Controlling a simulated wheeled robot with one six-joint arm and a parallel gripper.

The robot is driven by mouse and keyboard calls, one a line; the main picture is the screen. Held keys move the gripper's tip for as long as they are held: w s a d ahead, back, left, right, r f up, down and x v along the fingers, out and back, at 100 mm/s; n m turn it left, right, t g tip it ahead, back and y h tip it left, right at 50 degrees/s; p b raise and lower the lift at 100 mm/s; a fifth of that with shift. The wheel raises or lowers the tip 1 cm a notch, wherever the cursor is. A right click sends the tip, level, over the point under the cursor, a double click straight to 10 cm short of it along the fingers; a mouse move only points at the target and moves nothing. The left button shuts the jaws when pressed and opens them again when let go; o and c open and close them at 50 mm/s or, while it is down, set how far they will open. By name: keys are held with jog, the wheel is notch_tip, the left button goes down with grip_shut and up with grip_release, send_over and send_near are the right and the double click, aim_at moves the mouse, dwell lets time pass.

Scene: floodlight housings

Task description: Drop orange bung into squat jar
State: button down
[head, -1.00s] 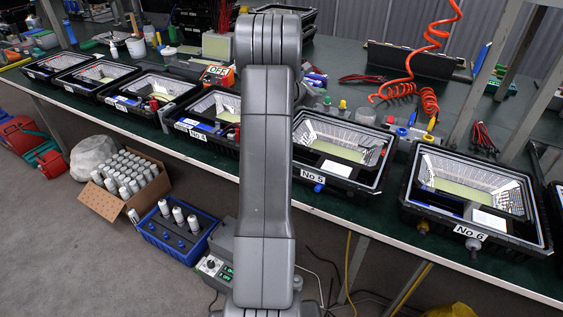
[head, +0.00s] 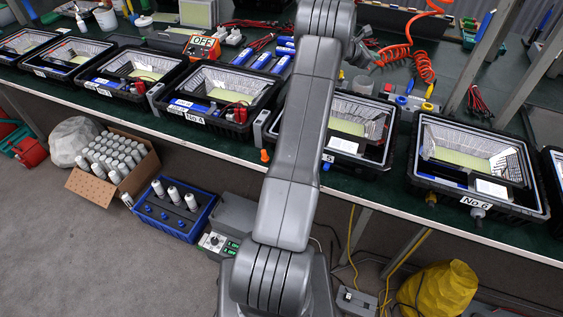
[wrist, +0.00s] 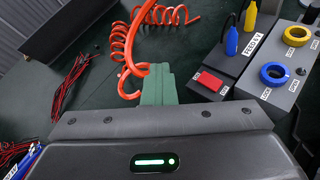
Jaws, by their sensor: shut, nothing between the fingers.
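A small orange bung (head: 265,155) shows at the front edge of the bench, left of my arm and by the housing marked 5. A low, pale, see-through jar (head: 361,86), which looks like the squat jar, stands behind that housing, just right of my arm. Its inside is too small to make out. My gripper (head: 368,57) is over the back of the bench, partly hidden by my arm. In the wrist view its green fingers (wrist: 157,80) are together and empty. Neither bung nor jar shows in the wrist view.
Housing No 5 (head: 372,165) and housing No 6 (head: 418,160) line the bench front. An orange coiled hose (wrist: 118,50) lies beyond my fingers. A grey box with blue and yellow rings (wrist: 262,104) stands to the right. Red wires (wrist: 72,85) lie left.

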notch_tip(320, 180, down, 4)
jog(key=shift+r+b, duration=0.2)
jog(key=shift+b, duration=0.4)
jog(key=c, duration=1.7)
grip_release()
jog(key=b+v, duration=0.1)
jog(key=v, duration=1.3)
jog(key=shift+d, duration=0.2)
